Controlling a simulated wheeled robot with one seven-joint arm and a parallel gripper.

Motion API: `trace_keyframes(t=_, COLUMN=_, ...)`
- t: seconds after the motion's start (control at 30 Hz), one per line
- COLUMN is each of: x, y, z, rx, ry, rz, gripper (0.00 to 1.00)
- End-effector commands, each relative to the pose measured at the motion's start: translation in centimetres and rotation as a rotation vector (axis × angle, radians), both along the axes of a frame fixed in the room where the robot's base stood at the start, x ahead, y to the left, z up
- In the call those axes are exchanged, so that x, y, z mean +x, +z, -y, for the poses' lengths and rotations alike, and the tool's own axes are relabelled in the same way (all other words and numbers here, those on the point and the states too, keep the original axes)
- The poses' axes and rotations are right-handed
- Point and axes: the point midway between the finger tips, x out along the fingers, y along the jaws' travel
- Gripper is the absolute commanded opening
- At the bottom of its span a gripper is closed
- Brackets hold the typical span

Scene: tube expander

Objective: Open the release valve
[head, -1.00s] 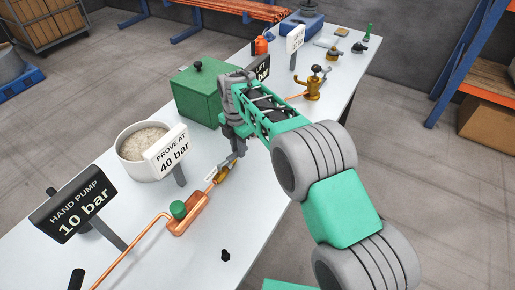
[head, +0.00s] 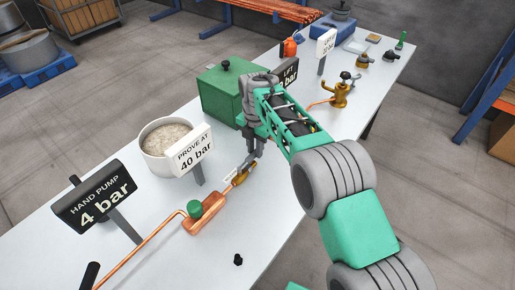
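A small brass valve (head: 243,177) with a white tag (head: 230,174) sits at the right end of a copper block (head: 205,214) on the white table. My gripper (head: 250,161) points down with its fingertips at this valve. The fingers overlap the valve's grey top part, so whether they are shut on it cannot be made out. A black sign (head: 95,196) reads "HAND PUMP 4 bar". A green round cap (head: 195,208) stands on the copper block, and a copper pipe (head: 147,243) runs from it toward the lower left.
A white bowl (head: 153,151) of pale grains and a "PROVE AT 40 bar" sign (head: 191,153) stand left of my gripper. A green box (head: 221,108) is close behind it. A brass fitting (head: 340,95) stands farther right. A small black piece (head: 238,260) lies in front.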

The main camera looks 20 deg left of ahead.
Motion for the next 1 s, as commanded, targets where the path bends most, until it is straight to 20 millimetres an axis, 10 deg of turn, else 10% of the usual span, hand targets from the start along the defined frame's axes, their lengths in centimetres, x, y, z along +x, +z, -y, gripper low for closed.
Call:
trace_keyframes(t=0.53, x=0.3, y=0.3, z=0.2, rx=0.002, ry=-0.007, rz=0.002, gripper=0.42)
trace_keyframes(t=1.0, x=0.3, y=7.6, z=0.3, rx=0.002, ry=-0.007, rz=0.001, gripper=0.42)
